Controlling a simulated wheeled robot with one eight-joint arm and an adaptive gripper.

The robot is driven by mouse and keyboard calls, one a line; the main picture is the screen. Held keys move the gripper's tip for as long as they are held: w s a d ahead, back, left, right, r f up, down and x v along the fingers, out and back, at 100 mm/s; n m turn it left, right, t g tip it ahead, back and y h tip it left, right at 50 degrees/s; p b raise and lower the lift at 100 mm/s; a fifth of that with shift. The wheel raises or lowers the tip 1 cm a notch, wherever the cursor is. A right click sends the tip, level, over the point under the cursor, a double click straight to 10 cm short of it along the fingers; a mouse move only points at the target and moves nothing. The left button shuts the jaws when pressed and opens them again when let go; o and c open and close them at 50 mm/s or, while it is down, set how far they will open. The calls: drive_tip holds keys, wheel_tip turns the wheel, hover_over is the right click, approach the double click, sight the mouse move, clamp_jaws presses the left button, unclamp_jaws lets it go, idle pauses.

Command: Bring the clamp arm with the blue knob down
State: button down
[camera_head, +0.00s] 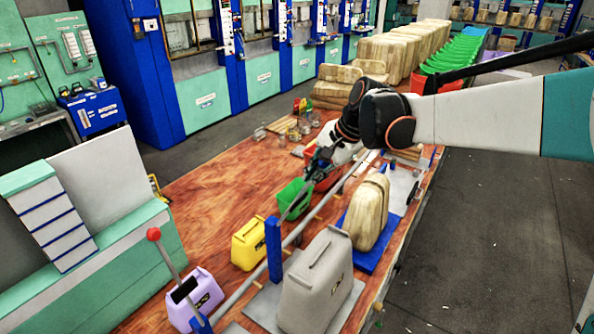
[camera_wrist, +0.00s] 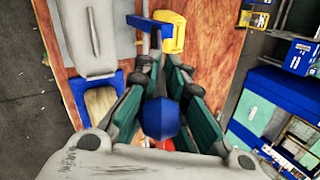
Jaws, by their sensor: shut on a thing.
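The blue knob (camera_wrist: 161,118) shows in the wrist view between the two green-padded fingers of my gripper (camera_wrist: 163,82), which is shut on it. The blue clamp post (camera_wrist: 147,24) stands beyond the fingertips. In the head view, my gripper (camera_head: 318,162) is over the wooden table, up and right of the blue post (camera_head: 273,250). A thin bar (camera_head: 298,202) slants between post and gripper.
A red-knobbed lever (camera_head: 154,235) stands at front left. A tan block (camera_head: 368,212) sits on a blue base. The floor at right is clear.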

drive_tip(key=s+d+f+t+y+b, duration=0.3)
drive_tip(key=s+d+f+y+b, duration=0.2)
drive_tip(key=d+f+b, duration=0.55)
drive_tip(key=s+d+f+t+y+b, duration=0.1)
drive_tip(key=f+y+b, duration=0.2)
drive_tip(key=f+b, duration=0.5)
drive_tip(key=s+d+f+t+y+b, duration=0.2)
drive_tip(key=f+b, duration=0.6)
drive_tip(key=b, duration=0.4)
drive_tip(key=shift+d+y+b, duration=0.15)
drive_tip(key=shift+y+b, duration=0.15)
drive_tip(key=shift+y, duration=0.2)
drive_tip(key=shift+s+f, duration=0.15)
drive_tip(key=shift+f, duration=0.05)
drive_tip(key=c, duration=1.7)
unclamp_jaws()
drive_tip(key=shift+d, duration=0.1)
drive_tip(key=shift+r, duration=0.1)
